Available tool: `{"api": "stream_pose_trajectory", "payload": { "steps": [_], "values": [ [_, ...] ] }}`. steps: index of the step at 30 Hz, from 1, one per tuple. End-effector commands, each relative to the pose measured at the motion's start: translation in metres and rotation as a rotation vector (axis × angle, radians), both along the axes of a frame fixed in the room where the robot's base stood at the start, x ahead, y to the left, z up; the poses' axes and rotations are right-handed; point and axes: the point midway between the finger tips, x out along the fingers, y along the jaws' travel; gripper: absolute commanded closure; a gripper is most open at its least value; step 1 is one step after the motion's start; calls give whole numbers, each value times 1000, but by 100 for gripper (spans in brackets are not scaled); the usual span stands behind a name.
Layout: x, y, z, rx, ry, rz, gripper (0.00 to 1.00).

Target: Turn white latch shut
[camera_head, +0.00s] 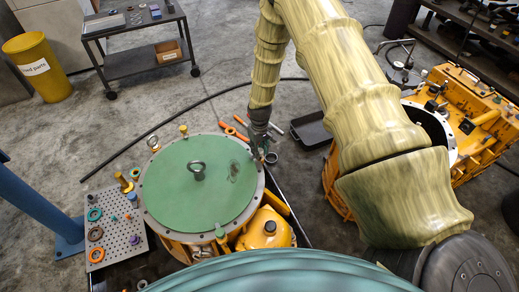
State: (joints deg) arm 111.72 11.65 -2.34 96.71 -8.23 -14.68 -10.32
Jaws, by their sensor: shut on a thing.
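A round green cover (175,205) with a metal lifting ring sits in a grey bolted flange. A yellow latch (183,130) stands at its far rim and a green latch (221,233) at its near rim. My gripper (258,154) reaches down to the cover's right rim, its fingers pointing downward. It is shut on a small part there, which by its place on the rim seems to be the white latch. The fingers hide most of that part, so its colour and turn angle cannot be told.
A perforated tray (131,216) with coloured rings stands left of the cover. A yellow-orange housing (265,232) is close at the right. Orange-handled tools (235,133) and a black tray (311,129) lie on the floor beyond. A blue post (40,205) stands at the left.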

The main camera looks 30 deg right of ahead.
Motion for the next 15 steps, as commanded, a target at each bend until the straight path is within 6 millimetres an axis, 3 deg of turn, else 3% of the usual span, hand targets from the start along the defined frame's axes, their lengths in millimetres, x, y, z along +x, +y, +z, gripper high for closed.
{"api": "stream_pose_trajectory", "payload": {
  "steps": [7, 8, 9, 11, 15],
  "values": [
    [-1, 0, 0, 0, 1, 0, 95],
    [-1, 0, 0, 0, 1, 0, 68],
    [-1, 0, 0, 0, 1, 0, 61],
    [0, 0, 0, 0, 1, 0, 50],
    [0, 0, 0, 0, 1, 0, 49]
  ]
}}
